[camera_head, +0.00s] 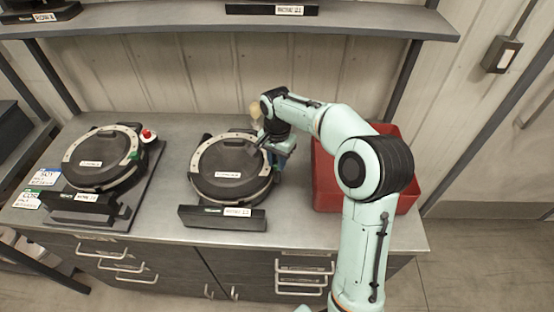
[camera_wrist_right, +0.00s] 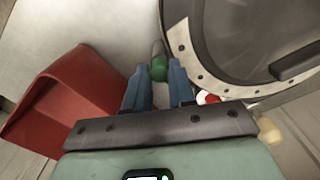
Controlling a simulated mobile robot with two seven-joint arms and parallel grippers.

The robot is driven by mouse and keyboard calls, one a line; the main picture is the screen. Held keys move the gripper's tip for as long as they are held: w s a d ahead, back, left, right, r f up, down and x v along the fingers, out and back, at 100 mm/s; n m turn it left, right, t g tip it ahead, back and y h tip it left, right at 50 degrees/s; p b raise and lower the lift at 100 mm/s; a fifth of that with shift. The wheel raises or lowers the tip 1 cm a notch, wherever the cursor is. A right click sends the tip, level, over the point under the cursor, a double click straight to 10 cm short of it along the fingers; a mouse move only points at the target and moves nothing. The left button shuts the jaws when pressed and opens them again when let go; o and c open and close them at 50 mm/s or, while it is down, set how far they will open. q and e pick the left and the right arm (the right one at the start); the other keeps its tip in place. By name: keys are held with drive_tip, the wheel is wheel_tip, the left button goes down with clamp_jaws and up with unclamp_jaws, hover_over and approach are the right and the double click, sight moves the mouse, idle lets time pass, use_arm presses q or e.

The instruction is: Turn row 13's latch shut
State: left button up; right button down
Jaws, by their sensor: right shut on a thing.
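Two round black seed meters with pale rims stand on the grey bench. The right-hand one (camera_head: 225,180) has a front label plate (camera_head: 237,212) that I cannot read with certainty. My right gripper (camera_head: 266,147) is at this meter's right rear edge and hides part of it. In the right wrist view, the two blue fingers of my right gripper (camera_wrist_right: 159,82) stand either side of a green latch knob (camera_wrist_right: 159,68), beside the meter's rim (camera_wrist_right: 205,66). The gripper is shut on this knob. How far the latch is turned cannot be told. My left gripper is out of view.
The left meter (camera_head: 90,165) has a red knob (camera_head: 148,134) behind it. A red bin (camera_head: 408,150) stands close to the right of my gripper, partly behind my arm. A shelf (camera_head: 370,22) runs above the bench. Bare bench lies between the meters.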

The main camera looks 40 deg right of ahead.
drive_tip(key=n, duration=0.4)
drive_tip(key=shift+n, duration=0.4)
drive_tip(key=n, duration=0.4)
drive_tip(key=shift+r+n, duration=0.1)
drive_tip(key=shift+n, duration=0.2)
drive_tip(key=n, duration=0.4)
drive_tip(key=shift+n, duration=2.1)
drive_tip(key=c, duration=0.9)
unclamp_jaws()
drive_tip(key=shift+c, duration=0.2)
